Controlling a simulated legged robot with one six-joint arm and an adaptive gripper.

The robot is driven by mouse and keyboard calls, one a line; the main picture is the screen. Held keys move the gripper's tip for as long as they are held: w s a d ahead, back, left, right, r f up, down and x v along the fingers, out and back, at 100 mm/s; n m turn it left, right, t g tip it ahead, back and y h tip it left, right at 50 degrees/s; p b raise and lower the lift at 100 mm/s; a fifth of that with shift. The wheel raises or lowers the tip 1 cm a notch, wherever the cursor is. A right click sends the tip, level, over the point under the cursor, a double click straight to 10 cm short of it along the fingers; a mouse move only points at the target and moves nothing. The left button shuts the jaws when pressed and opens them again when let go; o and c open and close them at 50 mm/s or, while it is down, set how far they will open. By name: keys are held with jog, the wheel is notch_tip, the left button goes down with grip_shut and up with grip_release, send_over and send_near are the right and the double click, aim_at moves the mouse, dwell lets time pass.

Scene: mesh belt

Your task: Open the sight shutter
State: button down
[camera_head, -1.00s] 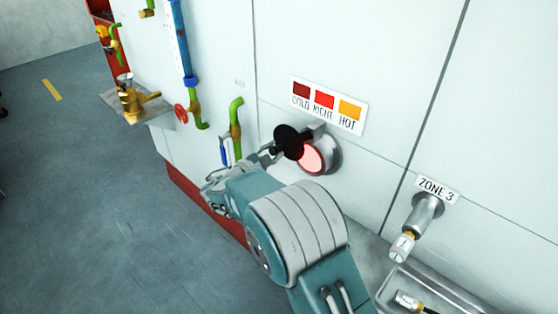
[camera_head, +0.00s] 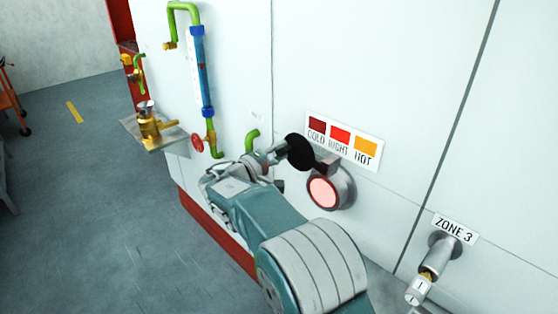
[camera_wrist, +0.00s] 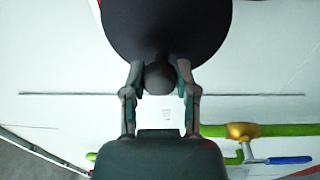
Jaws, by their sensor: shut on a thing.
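The sight shutter (camera_head: 300,152) is a black disc with a round knob, swung up and to the left of the sight port (camera_head: 323,192). The port's glowing pink-red glass shows almost whole inside its metal ring. My gripper (camera_head: 278,153) reaches the shutter from the left. In the wrist view the shutter disc (camera_wrist: 168,25) fills the top, and my gripper (camera_wrist: 161,78) has its two fingers shut on the dark knob (camera_wrist: 160,79) below the disc. The shutter's hinge side is hidden in the wrist view.
A COLD, RIGHT, HOT colour plate (camera_head: 343,141) is above the port. A ZONE 3 fitting (camera_head: 440,260) sticks out at the lower right. Green and blue pipework (camera_head: 202,75) and a brass fitting on a shelf (camera_head: 150,125) are at the left.

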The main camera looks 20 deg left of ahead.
jog(key=shift+d+r+m, duration=0.3)
jog(key=shift+r+m, duration=0.6)
jog(key=shift+m, duration=0.1)
jog(key=shift+c, duration=1.9)
grip_release()
jog(key=shift+d, duration=0.15)
jog(key=shift+r, duration=0.1)
jog(key=shift+s, duration=0.1)
jog(key=shift+s+a, duration=0.1)
jog(key=shift+a, duration=0.1)
jog(key=v, duration=1.1)
jog(key=shift+s, duration=0.25)
